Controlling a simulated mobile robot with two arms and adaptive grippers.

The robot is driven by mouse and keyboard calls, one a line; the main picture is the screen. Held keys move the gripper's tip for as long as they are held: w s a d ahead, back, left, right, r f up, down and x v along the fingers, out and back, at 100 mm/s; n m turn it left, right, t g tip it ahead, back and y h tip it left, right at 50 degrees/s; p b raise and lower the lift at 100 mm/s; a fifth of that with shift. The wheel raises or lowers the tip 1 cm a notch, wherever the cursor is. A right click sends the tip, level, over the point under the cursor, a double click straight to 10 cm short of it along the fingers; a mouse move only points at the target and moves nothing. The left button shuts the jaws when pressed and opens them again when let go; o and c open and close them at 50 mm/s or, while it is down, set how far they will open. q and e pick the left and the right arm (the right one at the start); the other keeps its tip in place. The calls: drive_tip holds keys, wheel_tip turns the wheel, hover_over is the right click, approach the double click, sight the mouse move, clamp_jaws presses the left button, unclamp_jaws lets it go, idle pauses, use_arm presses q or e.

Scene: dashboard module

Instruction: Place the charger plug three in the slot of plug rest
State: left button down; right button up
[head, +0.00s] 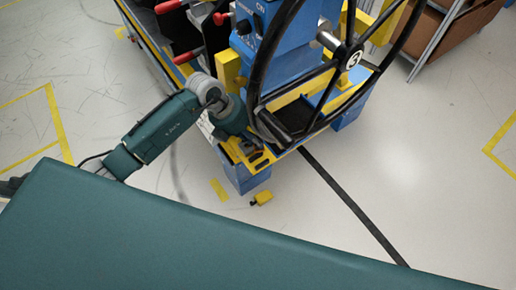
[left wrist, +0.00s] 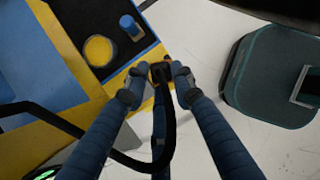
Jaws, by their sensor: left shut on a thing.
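My left gripper (left wrist: 158,84) is shut on a charger plug (left wrist: 162,70), a small orange and black piece with a black cable running back between the fingers. I cannot tell which numbered plug it is. In the head view, the left gripper (head: 242,144) is low at the front corner of the blue and yellow module, and the plug in it is mostly hidden. A yellow piece with dark slots (head: 258,160), perhaps the plug rest, is on that corner right beside the gripper. I cannot tell whether the plug touches it. My right gripper is not in view.
A black steering wheel (head: 347,62) stands just right of the gripper. A yellow round part (left wrist: 98,50) and a blue peg (left wrist: 131,27) sit on a black panel. A small yellow object (head: 262,198) lies on the floor. Open floor lies to the right.

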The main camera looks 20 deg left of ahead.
sight(254, 147)
use_arm(q)
drive_tip(key=shift+f, duration=2.7)
drive_tip(key=shift+f, duration=0.1)
drive_tip(key=shift+f, duration=0.25)
drive_tip(key=c, duration=1.4)
unclamp_jaws()
drive_tip(key=shift+c, duration=0.2)
drive_tip(key=shift+r, duration=0.2)
drive_tip(key=v, duration=1.2)
drive_tip(key=shift+r, duration=0.15)
